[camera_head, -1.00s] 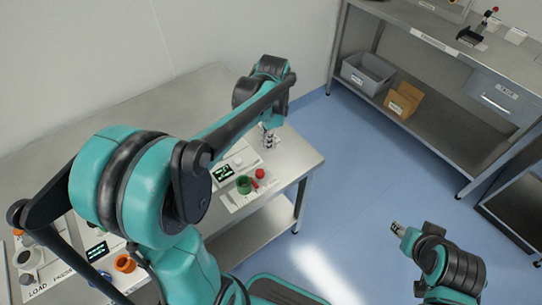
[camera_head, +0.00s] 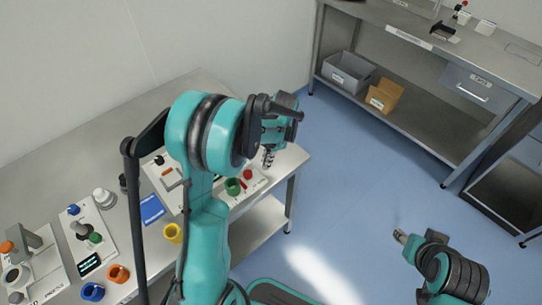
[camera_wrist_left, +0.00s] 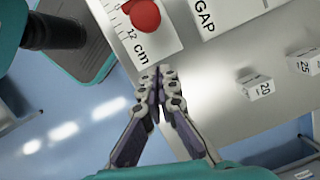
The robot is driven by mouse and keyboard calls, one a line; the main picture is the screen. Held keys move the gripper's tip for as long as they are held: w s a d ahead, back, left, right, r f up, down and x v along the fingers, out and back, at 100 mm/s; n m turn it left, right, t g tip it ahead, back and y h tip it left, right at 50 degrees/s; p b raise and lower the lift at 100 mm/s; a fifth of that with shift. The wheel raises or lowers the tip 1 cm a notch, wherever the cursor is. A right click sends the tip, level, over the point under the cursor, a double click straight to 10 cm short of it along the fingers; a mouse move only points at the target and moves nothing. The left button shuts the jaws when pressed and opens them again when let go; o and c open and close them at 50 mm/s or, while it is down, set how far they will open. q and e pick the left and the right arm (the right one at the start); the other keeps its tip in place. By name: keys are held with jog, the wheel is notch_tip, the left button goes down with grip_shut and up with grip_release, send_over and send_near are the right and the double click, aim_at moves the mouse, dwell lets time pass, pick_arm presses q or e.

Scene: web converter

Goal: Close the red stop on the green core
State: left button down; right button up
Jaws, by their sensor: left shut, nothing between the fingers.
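The green core (camera_head: 233,187), a short green cylinder, stands on a white scale plate near the bench's right end. The red stop (camera_head: 247,174) is just up and right of it; a small red part shows between them. The red stop's round top also shows at the top of the left wrist view (camera_wrist_left: 146,14), beside the "12 cm" mark; the green core is outside that view. My left gripper (camera_head: 268,160) is shut and empty, right of the red stop and apart from it. Its closed fingertips show in the wrist view (camera_wrist_left: 158,82). My right gripper (camera_head: 400,236) is over the floor, too small to read.
A "GAP" label (camera_wrist_left: 206,18) and small white blocks marked 20 (camera_wrist_left: 258,88) and 25 lie near my left fingers. Yellow (camera_head: 173,233), orange (camera_head: 118,274) and blue (camera_head: 93,291) rings are on the bench's left part. A second bench (camera_head: 400,42) stands at upper right.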

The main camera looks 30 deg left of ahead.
aim_at(249, 174)
pick_arm(q)
jog(key=s+a, duration=0.2)
jog(key=shift+s+r+b, duration=0.15)
jog(key=shift+s+b, duration=0.15)
jog(key=shift+s, duration=0.05)
jog(key=shift+s, duration=0.1)
jog(key=s, duration=0.1)
jog(key=s+a, duration=0.1)
jog(key=s, duration=0.1)
jog(key=shift+s+a, duration=0.2)
jog(key=shift+a, duration=0.05)
jog(key=shift+w, duration=0.1)
